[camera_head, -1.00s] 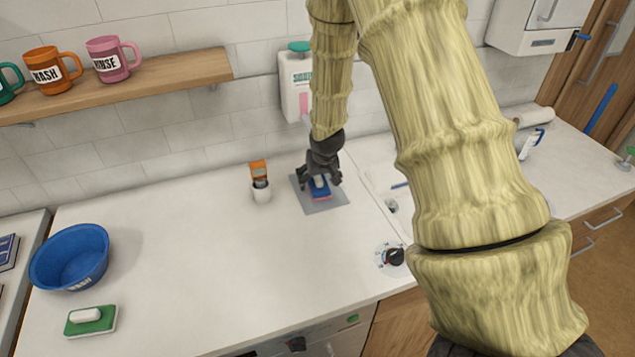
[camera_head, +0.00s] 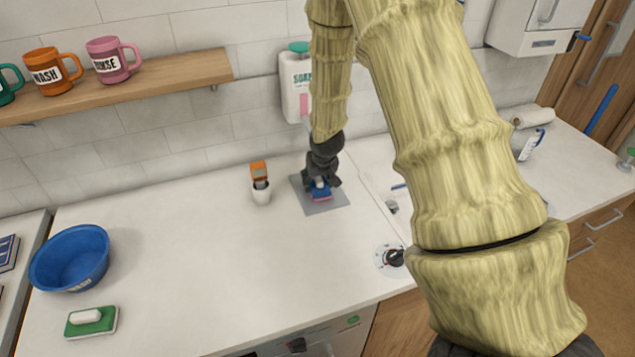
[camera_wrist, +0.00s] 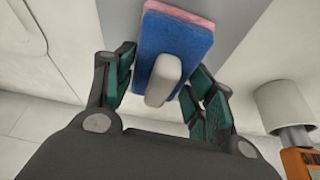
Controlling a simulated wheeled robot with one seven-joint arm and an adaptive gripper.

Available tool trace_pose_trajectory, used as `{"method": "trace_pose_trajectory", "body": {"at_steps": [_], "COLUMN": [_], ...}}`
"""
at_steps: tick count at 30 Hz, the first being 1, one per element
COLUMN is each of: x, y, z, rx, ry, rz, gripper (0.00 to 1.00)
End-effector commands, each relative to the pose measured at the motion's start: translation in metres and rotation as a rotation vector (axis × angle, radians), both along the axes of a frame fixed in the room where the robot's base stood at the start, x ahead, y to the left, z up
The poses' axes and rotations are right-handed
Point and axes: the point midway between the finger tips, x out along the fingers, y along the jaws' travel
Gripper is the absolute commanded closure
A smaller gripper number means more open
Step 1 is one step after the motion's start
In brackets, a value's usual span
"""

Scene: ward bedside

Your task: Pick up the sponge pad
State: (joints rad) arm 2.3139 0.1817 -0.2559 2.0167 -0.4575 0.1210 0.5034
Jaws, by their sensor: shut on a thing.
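The sponge pad (camera_head: 321,195) is blue with a pink layer and a pale grip block on its back. It is at the grey mat (camera_head: 330,207) near the back of the counter. My gripper (camera_head: 320,182) is over it from above, shut on it. In the wrist view, the fingers stand on either side of the blue pad (camera_wrist: 176,40), with the pale block (camera_wrist: 163,82) between them. Whether the pad touches the mat is hard to tell. A second, green pad with a white block (camera_head: 91,321) lies at the front left.
A blue bowl (camera_head: 70,257) is at the left. A soap dispenser (camera_head: 296,85) hangs behind. A dial (camera_head: 393,257) is at the right. The counter's middle is clear.

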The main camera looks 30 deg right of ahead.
Motion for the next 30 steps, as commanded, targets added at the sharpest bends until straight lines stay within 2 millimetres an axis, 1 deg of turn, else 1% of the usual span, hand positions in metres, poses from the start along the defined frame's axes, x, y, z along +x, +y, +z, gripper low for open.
{"method": "trace_pose_trajectory", "body": {"at_steps": [7, 14, 20, 30], "x": [0.000, 0.001, -0.034, -0.108], "y": [0.000, 0.000, 0.005, 0.018], "z": [0.012, 0.032, 0.035, 0.042], "rx": [0.001, 0.000, 0.000, 0.001], "ry": [-0.002, -0.003, 0.000, -0.001], "rz": [-0.001, 0.000, -0.001, -0.001], "gripper": [0.69, 0.69, 0.69, 0.69]}}
